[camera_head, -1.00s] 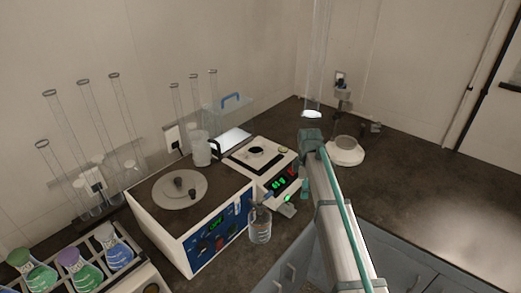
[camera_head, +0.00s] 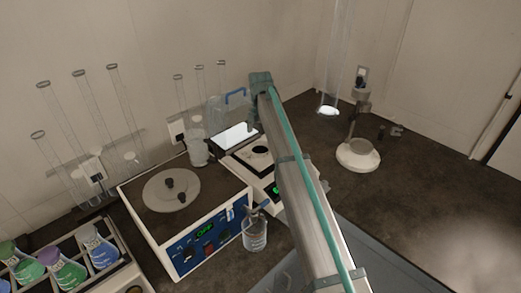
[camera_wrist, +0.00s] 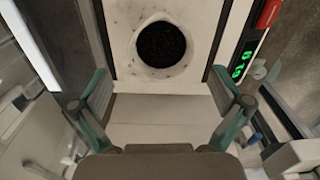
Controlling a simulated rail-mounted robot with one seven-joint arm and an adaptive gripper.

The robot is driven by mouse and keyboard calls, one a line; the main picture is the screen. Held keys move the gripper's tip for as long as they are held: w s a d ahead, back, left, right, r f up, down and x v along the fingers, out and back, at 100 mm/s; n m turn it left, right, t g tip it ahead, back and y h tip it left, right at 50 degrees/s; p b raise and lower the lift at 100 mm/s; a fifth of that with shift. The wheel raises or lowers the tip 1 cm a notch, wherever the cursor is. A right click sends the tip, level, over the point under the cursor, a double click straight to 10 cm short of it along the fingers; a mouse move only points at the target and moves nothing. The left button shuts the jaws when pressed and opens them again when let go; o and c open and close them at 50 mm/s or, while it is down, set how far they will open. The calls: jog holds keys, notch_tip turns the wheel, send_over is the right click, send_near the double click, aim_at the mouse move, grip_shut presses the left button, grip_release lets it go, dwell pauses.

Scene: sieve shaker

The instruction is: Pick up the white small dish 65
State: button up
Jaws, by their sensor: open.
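A small white round dish (camera_wrist: 163,74) holding dark granular matter sits on the white top of a balance (camera_wrist: 122,30) in the wrist view. In the head view the dark contents show as a spot on the balance (camera_head: 235,160), which my arm partly covers. My gripper (camera_wrist: 160,84) is open and empty in the wrist view. Its teal fingers are spread to the left and right, and the dish lies ahead of them, roughly centred between them. I see no contact with the dish.
A white box with blue front panel (camera_head: 205,240) stands left of the balance, with a glass bottle (camera_head: 254,235) in front.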

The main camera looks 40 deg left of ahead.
aim_at(260, 152)
jog(key=shift+s+f+p, duration=0.1)
jog(key=shift+f+p, duration=1.2)
jog(key=shift+f, duration=1.65)
jog(key=c, duration=1)
